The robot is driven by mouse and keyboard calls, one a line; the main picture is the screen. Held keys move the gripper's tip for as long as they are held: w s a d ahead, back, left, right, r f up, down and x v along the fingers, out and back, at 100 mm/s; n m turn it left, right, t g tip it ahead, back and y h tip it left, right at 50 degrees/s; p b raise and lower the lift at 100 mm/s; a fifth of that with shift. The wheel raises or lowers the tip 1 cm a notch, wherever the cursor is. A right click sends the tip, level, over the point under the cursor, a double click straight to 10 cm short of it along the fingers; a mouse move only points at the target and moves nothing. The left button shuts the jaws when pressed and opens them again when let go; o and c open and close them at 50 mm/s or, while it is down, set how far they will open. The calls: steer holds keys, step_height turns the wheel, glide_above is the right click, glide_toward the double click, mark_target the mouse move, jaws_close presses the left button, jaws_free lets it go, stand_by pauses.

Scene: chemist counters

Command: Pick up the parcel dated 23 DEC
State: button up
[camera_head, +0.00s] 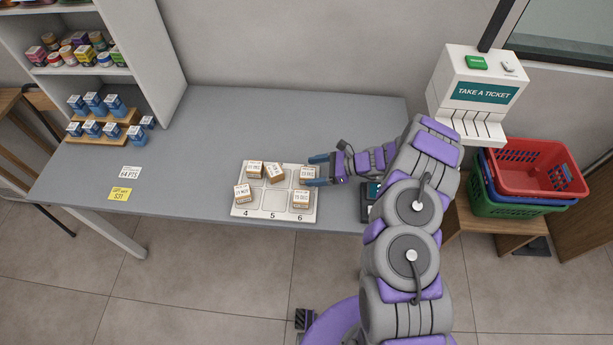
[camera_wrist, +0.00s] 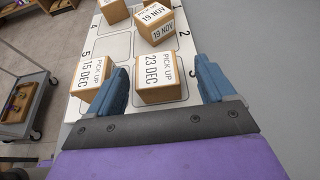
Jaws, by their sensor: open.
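The parcel labelled 23 DEC (camera_wrist: 160,78) is a small brown box with a white label on top, on the numbered white board (camera_head: 272,210). My gripper (camera_wrist: 159,68) is open, with one blue finger on each side of this parcel. A gap shows at the right finger; I cannot tell whether the left finger touches it. In the head view my gripper (camera_head: 315,171) reaches in from the right over the board's right end. The parcel (camera_head: 306,174) is there between the fingers, its date too small to read.
The parcel labelled 15 DEC (camera_wrist: 90,75) stands close beside my left finger in the wrist view. A 19 NOV parcel (camera_wrist: 154,24) and others stand farther along the board. A ticket machine (camera_head: 478,90) and baskets (camera_head: 535,170) are at right.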

mark_target(311, 172)
steer(key=b+x, duration=0.1)
steer(key=x, duration=0.2)
steer(key=shift+s+f, duration=0.1)
steer(key=shift+s, duration=0.1)
steer(key=shift+x, duration=0.9)
steer(key=shift+w+d, duration=0.1)
steer(key=shift+d, duration=0.05)
steer(key=c, duration=1.1)
